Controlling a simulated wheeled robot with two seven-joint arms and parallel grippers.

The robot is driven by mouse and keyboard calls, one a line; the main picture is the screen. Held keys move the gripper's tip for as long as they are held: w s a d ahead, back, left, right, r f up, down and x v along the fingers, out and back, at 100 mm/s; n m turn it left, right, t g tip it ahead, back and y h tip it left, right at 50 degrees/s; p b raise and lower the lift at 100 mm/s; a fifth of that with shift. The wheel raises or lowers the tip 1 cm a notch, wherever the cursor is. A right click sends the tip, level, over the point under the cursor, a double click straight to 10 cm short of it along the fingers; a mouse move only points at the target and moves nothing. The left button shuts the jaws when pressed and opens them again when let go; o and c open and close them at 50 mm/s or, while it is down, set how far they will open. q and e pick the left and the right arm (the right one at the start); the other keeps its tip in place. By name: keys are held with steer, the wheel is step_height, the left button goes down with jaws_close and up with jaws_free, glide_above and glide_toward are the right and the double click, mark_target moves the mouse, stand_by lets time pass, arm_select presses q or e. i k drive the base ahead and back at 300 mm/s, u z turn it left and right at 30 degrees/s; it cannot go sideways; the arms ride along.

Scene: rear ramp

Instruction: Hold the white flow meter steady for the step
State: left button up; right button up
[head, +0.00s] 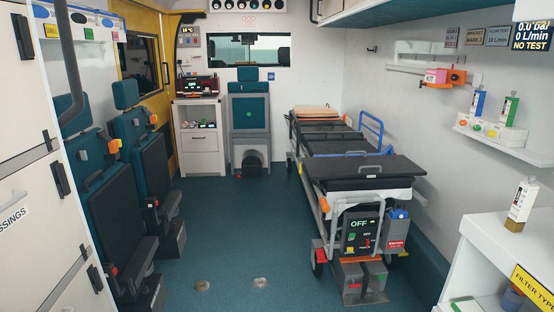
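No gripper of mine shows in the head view. I cannot tell for sure which thing is the white flow meter. A white upright carton-like item (521,204) with an orange mark stands on the white counter at the right. A blue-and-white item (478,104) and a green-and-white item (508,109) stand upright on the right wall shelf (500,146). A display panel (532,36) at the top right reads 0.0 bar, 0 L/min and NO TEST. Nothing is seen holding any of these.
A stretcher (368,171) stands right of centre with an OFF panel (361,230) at its near end. An orange item (456,77) is on the right wall rail. Teal seats (121,180) line the left side. The teal floor (235,225) between is clear.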

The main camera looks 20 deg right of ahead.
mark_target(531, 178)
steer(key=z, duration=0.55)
steer(key=i, duration=2.05)
steer(key=z, duration=2.2)
steer(key=i, duration=0.85)
steer(key=z, duration=0.8)
